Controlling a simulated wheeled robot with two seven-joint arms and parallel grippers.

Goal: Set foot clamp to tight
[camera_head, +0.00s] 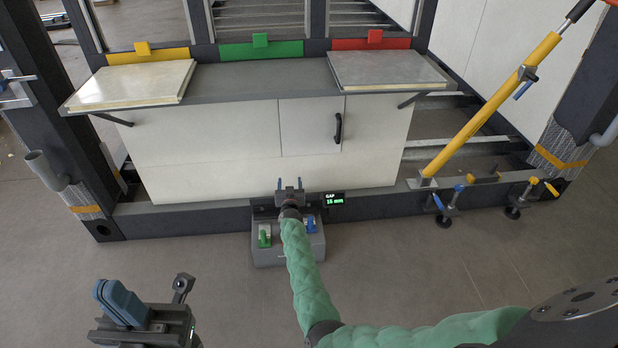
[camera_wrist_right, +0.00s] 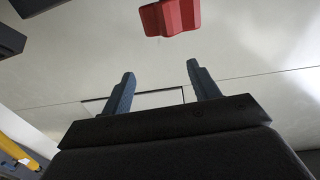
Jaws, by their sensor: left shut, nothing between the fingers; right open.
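A grey box (camera_head: 287,248) with a green lever (camera_head: 264,237) and a blue lever (camera_head: 310,223) stands on the floor at the foot of the frame. A small display (camera_head: 334,200) beside it reads "GAP 15 mm". Two small clamps, one with a blue handle (camera_head: 438,201) and one with a yellow handle (camera_head: 551,188), sit on the lower beam at right. I cannot tell which is the foot clamp. My right gripper (camera_head: 290,183) is open above the box; its empty fingers (camera_wrist_right: 163,82) face a white panel. My left gripper (camera_head: 120,301) is shut and empty at lower left.
A red part (camera_wrist_right: 171,17) shows beyond my right fingers. The white cabinet (camera_head: 215,150) has a black handle (camera_head: 338,128). Two flat panels (camera_head: 130,85) (camera_head: 388,70) lie above it. A yellow strut (camera_head: 500,95) slopes at right. The front floor is clear.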

